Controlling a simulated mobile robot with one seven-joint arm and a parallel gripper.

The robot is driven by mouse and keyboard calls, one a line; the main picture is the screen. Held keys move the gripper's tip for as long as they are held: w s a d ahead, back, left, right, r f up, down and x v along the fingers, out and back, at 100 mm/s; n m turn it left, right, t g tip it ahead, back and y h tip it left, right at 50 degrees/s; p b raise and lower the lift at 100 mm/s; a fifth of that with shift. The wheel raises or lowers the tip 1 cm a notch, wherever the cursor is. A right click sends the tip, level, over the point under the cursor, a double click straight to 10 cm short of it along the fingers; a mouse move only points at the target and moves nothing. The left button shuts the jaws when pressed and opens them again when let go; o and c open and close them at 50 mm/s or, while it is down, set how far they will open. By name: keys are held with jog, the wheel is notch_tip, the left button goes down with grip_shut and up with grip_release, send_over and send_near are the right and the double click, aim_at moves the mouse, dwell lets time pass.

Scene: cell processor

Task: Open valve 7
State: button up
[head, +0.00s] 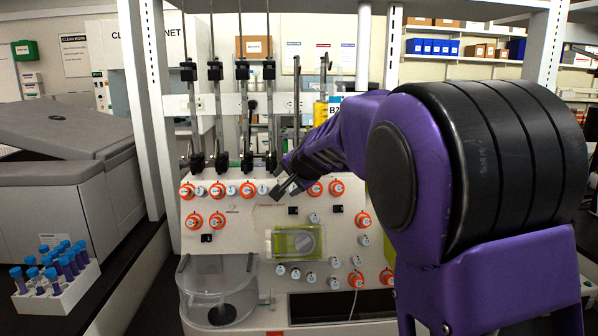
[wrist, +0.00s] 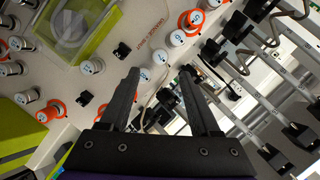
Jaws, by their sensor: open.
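The cell processor panel (head: 245,235) is cream-white and carries several white valve knobs, many with orange rings. Orange-ringed valves sit at the upper left (head: 218,190), upper right (head: 336,187) and lower right (head: 386,277).
Black clamps on vertical rods (head: 216,72) rise above the panel. A green-framed pump (head: 296,242) is at the panel's middle and a clear round chamber (head: 218,285) at lower left. A rack of blue-capped tubes (head: 58,290) and a grey machine (head: 70,150) stand left.

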jog(key=v, duration=1)
jog(key=shift+s+r, duration=0.25)
jog(key=shift+d, duration=0.1)
